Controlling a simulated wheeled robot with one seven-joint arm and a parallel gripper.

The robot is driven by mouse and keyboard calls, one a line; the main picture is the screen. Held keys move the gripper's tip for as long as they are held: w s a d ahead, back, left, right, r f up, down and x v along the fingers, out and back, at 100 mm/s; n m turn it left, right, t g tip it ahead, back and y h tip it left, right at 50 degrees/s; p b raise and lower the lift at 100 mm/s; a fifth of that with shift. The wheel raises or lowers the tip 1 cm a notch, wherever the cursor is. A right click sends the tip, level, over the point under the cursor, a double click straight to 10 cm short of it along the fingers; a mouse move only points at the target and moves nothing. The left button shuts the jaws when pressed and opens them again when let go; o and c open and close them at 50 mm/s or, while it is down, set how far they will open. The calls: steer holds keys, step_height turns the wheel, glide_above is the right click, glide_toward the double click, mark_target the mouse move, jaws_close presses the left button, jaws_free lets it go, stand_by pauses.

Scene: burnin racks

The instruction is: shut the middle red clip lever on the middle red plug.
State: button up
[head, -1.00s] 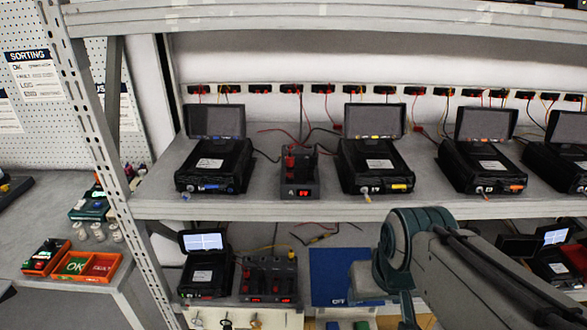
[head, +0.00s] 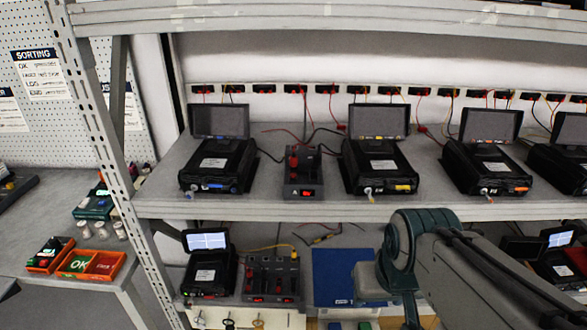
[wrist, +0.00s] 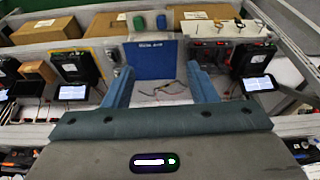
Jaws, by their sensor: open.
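In the head view, a small dark clip box (head: 303,172) with red parts on top and a red-lit display stands on the upper shelf. A wider dark box (head: 270,279) with several upright levers and red lights stands on the lower shelf. It shows at the right in the wrist view (wrist: 207,55). The levers are too small for me to tell which is the middle red clip lever, or whether it is open. My gripper (wrist: 159,72) is open and empty, its blue fingers over the blue mat (wrist: 152,58), apart from the boxes.
Loose wires (wrist: 160,88) lie by the blue mat. A tester (head: 208,265) with a lit screen stands left of the wider box in the head view. Black testers (head: 217,163) line the upper shelf, whose edge (head: 250,208) overhangs the lower one. A perforated post (head: 105,130) rises at the left.

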jaws_close()
stand_by(1.5)
